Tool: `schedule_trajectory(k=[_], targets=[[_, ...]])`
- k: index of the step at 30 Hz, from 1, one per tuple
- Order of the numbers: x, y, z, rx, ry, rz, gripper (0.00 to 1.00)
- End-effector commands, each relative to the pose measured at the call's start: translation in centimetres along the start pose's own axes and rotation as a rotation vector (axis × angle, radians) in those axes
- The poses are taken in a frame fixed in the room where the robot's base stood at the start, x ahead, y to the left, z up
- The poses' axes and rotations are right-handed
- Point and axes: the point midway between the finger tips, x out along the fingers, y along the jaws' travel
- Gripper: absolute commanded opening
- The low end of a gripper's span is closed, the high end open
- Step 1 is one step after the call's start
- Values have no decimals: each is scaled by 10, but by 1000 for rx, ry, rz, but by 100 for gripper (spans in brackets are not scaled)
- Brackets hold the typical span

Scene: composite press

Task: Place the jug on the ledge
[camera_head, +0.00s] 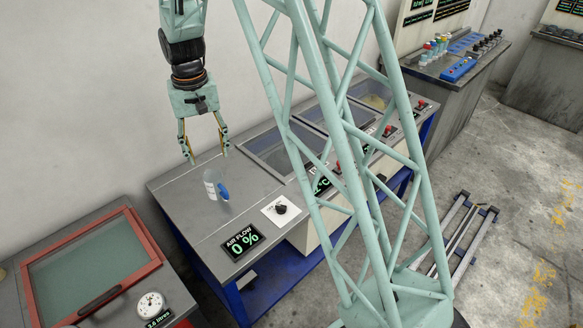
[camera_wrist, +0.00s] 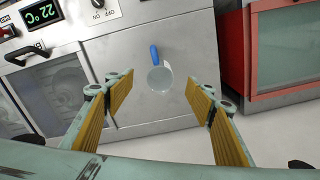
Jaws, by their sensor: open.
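The jug (camera_head: 211,184) is a small clear vessel with a blue handle, standing upright on the grey worktop (camera_head: 178,193). In the wrist view the jug (camera_wrist: 160,78) is seen from above, between the two fingers, with its blue handle (camera_wrist: 154,54) pointing up the picture. My gripper (camera_head: 209,157) hangs fingers down above the jug, open and empty, with a gap between fingertips and jug. In the wrist view my gripper (camera_wrist: 160,92) has its yellow-padded fingers wide apart on either side of the jug. I cannot tell which surface is the ledge.
A knob plate (camera_head: 281,209) and an air flow display (camera_head: 242,242) sit near the jug on the worktop. Glass-lidded bays (camera_head: 277,151) lie to the right. A red-framed glass lid (camera_head: 93,263) is at lower left. A green lattice column (camera_head: 345,150) crosses the foreground.

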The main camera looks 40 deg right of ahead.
Motion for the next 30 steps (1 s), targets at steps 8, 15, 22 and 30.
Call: schedule_trajectory(k=[8,15,22,30], targets=[[-56,6,29,-21,31,-7,50],[-98,12,56,-39,57,-12,50],[-134,19,86,-56,80,-16,50],[-173,27,123,-76,108,-20,50]])
